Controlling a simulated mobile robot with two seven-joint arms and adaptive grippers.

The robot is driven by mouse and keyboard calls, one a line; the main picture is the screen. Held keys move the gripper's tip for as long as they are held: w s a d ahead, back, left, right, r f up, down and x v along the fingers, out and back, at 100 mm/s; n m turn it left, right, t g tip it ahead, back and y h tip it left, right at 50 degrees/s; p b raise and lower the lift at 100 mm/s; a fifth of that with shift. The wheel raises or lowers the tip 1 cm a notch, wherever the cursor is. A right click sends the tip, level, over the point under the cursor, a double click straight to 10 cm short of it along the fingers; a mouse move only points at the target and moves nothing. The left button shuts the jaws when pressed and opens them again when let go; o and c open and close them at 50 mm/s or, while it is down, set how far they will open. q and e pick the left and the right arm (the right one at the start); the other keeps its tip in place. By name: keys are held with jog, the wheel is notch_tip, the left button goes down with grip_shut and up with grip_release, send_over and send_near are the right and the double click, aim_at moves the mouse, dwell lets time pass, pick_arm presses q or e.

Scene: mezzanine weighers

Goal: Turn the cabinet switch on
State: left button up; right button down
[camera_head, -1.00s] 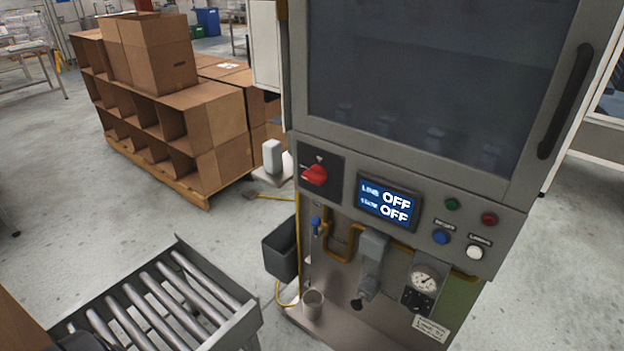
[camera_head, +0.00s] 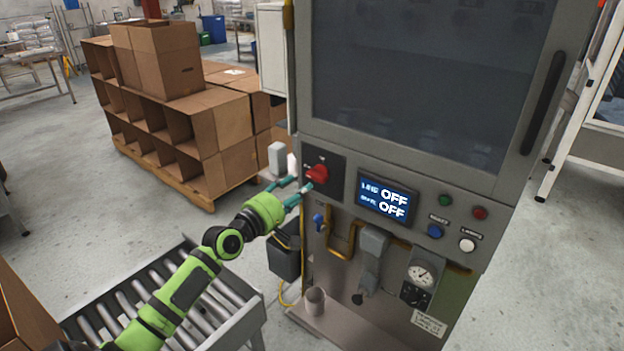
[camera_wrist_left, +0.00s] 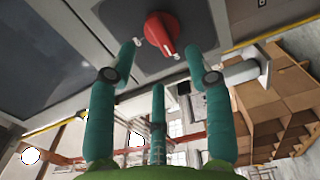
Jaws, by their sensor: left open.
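The cabinet switch (camera_head: 317,174) is a red rotary knob on a dark square plate at the upper left of the grey cabinet's panel. My left gripper (camera_head: 294,190) is in front of it, its teal fingers reaching toward the knob from the lower left. In the left wrist view the red knob (camera_wrist_left: 161,33) shows between the tips of the open fingers (camera_wrist_left: 165,52); I cannot tell whether they touch it. The cabinet display (camera_head: 388,197) reads OFF on both lines. My right gripper is not in view.
A roller conveyor (camera_head: 236,317) lies below my left arm. Brown cartons (camera_head: 222,122) stand on a pallet at the left. Green, red, blue and white buttons, a gauge (camera_head: 421,275) and yellow pipes are on the cabinet. A dark bin (camera_head: 284,262) hangs at its left side.

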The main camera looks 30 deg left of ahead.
aim_at(314, 176)
pick_arm(q)
jog(key=shift+w+d+r, duration=0.1)
jog(key=shift+w+d, duration=0.05)
jog(key=shift+w, duration=1.65)
jog(key=shift+w+d, duration=0.1)
jog(key=shift+w, duration=1.7)
grip_shut()
